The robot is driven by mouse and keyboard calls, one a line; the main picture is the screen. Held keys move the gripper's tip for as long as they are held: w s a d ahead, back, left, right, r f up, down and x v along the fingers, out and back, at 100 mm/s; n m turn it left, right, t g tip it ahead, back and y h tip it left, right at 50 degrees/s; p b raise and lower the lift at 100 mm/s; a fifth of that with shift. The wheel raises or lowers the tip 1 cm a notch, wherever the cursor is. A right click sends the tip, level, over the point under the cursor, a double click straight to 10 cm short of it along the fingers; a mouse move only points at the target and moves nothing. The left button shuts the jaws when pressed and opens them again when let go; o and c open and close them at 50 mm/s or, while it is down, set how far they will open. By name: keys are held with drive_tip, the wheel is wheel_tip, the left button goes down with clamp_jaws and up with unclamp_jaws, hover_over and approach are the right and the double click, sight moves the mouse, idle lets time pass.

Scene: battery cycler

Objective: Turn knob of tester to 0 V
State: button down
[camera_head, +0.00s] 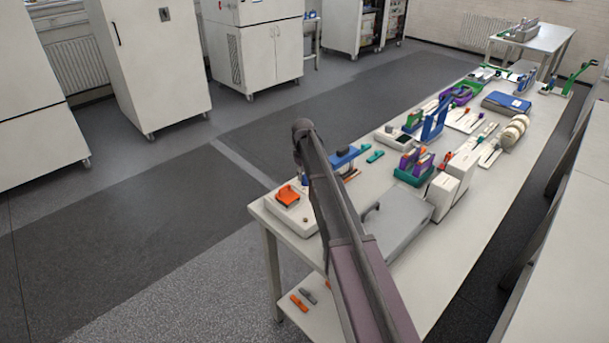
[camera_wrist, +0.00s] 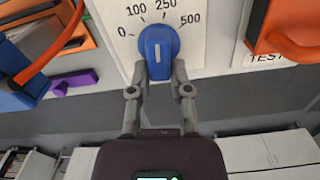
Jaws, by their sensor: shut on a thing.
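In the wrist view, the tester's round blue knob (camera_wrist: 158,50) sits on a white dial panel (camera_wrist: 118,58) marked 0, 100, 250 and 500. A short white mark on the knob stands nearly vertical in the picture, pointing up towards the 100–250 side, away from the 0 at the left. My gripper (camera_wrist: 158,68) is shut on the knob, with one finger at each side of its lower part. In the head view, my arm reaches over the near end of the table, and the knob and gripper cannot be made out clearly there.
In the wrist view, orange and blue parts (camera_wrist: 25,72) lie left of the dial, with a purple piece (camera_wrist: 75,82) beside them. An orange part (camera_wrist: 290,38) is at the right. In the head view, the long white table (camera_head: 480,222) carries many devices; grey floor lies left.

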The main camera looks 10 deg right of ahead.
drive_tip(key=n, duration=0.6)
drive_tip(key=shift+s+a+n, duration=0.3)
drive_tip(key=shift+s, duration=0.1)
drive_tip(key=n, duration=0.3)
drive_tip(key=shift+s+a, duration=0.1)
drive_tip(key=shift+s, duration=0.15)
drive_tip(key=shift+s+n, duration=0.15)
drive_tip(key=shift+n, duration=0.8)
drive_tip(key=shift+s+n, duration=0.1)
drive_tip(key=shift+n, duration=0.85)
drive_tip(key=c, duration=0.6)
unclamp_jaws()
drive_tip(key=shift+o, duration=0.2)
drive_tip(key=shift+w, duration=0.15)
